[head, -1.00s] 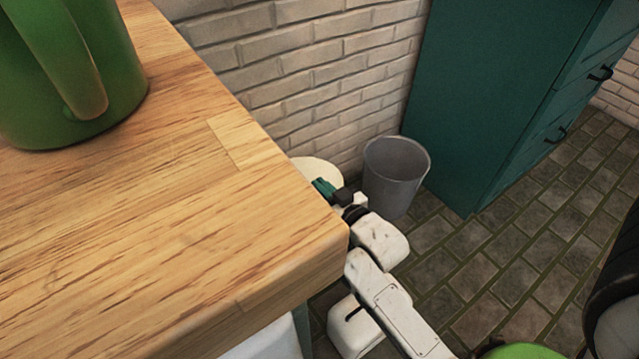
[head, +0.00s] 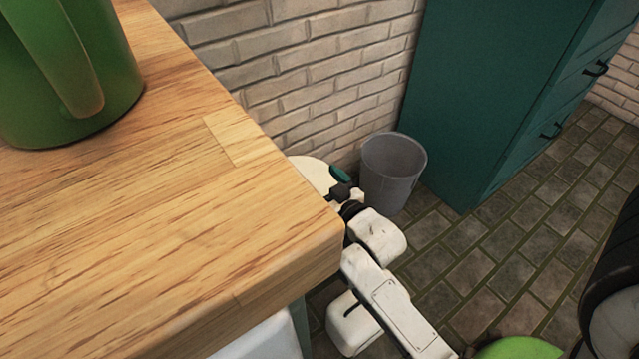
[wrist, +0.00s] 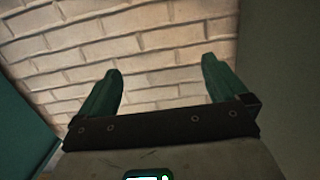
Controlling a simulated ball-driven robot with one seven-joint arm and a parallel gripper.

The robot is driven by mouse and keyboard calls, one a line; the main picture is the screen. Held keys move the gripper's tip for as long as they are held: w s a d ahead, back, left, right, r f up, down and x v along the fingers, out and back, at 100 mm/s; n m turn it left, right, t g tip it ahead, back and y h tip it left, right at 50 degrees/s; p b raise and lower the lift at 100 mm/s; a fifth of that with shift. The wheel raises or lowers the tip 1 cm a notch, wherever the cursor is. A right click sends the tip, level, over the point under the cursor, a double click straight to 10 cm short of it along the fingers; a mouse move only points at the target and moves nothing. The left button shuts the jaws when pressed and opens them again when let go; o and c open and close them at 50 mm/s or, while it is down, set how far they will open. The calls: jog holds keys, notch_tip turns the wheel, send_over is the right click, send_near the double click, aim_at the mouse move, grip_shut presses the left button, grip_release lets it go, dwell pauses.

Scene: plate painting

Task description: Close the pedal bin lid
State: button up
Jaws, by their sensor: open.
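A cream, rounded surface (head: 306,170), which looks like part of the pedal bin, shows behind the worktop's edge, beside the brick wall. The worktop and my arm hide most of it, so I cannot tell how far its lid is raised. My gripper (head: 340,175) is at the right side of this cream surface; I cannot tell if they touch. In the wrist view my gripper (wrist: 161,68) has its two green fingers wide apart, with nothing between them but brick wall behind.
A grey open bin (head: 394,170) stands just right of my gripper. A teal cabinet (head: 480,95) is behind it. The wooden worktop (head: 190,225) with a green mug (head: 70,75) fills the left. Stone floor (head: 500,240) is clear at the right.

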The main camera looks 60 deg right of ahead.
jog(key=shift+s, duration=0.1)
jog(key=p+v, duration=0.3)
jog(key=v, duration=0.7)
jog(key=shift+s+a+p, duration=0.2)
jog(key=shift+s+p, duration=0.1)
jog(key=a+f+n+g+y, duration=0.2)
jog(key=a+f+g+y, duration=0.25)
jog(key=f+g, duration=0.2)
jog(key=s+a+n+g+y, duration=0.2)
jog(key=s+a+g, duration=0.5)
jog(key=s+g, duration=0.1)
notch_tip(320, 180, up, 33)
jog(key=p, duration=3.2)
jog(key=shift+p, duration=0.35)
jog(key=shift+s+a+f, duration=0.1)
jog(key=shift+s+a, duration=0.05)
